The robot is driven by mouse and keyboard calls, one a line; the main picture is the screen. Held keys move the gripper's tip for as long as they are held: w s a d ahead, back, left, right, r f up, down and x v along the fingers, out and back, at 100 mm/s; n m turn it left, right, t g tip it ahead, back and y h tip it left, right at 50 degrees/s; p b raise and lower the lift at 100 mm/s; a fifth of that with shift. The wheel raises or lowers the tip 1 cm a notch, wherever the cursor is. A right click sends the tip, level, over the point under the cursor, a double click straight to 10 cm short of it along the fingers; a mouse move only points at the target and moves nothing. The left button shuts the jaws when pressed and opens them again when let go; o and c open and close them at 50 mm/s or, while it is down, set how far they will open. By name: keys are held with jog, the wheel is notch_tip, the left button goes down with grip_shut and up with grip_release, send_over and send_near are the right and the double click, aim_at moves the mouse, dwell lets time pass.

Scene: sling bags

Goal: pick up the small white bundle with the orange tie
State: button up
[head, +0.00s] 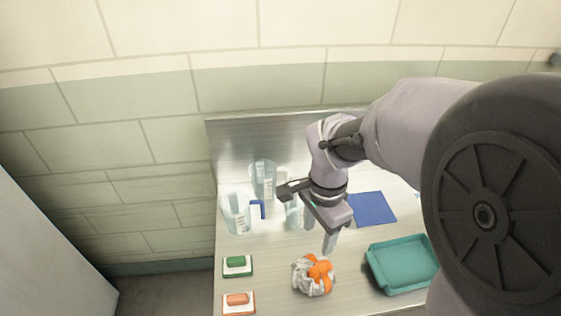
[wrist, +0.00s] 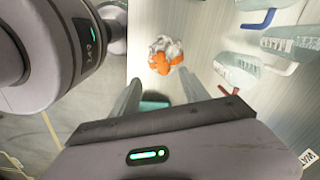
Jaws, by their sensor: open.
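The small white bundle with the orange tie (head: 314,276) lies on the table near its front edge in the head view. It looks crumpled, with the orange tie on its upper right side. In the wrist view the bundle (wrist: 165,54) shows beyond the fingertips, roughly between their lines. My gripper (head: 318,234) is open and empty, above the table and behind the bundle in the head view. Its two fingers (wrist: 158,88) are spread apart in the wrist view and do not touch the bundle.
A teal tray (head: 377,279) stands right of the bundle. A green block (head: 237,261) and an orange-red block (head: 238,299) sit on small pads at left. Clear jugs (head: 236,222) stand behind, at left. A blue mat (head: 372,208) lies at back right.

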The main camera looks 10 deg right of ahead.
jog(key=b, duration=0.4)
send_over(318, 267)
jog(key=f, duration=1.2)
jog(key=shift+s+a, duration=0.25)
jog(key=shift+a, duration=0.1)
jog(key=f, duration=0.1)
jog(key=f+b, duration=0.1)
jog(key=f, duration=0.1)
jog(key=f+b, duration=0.1)
jog(key=f, duration=0.1)
jog(key=shift+w+d+f, duration=0.15)
jog(key=shift+w+d, duration=0.15)
jog(key=shift+d, duration=0.05)
grip_shut()
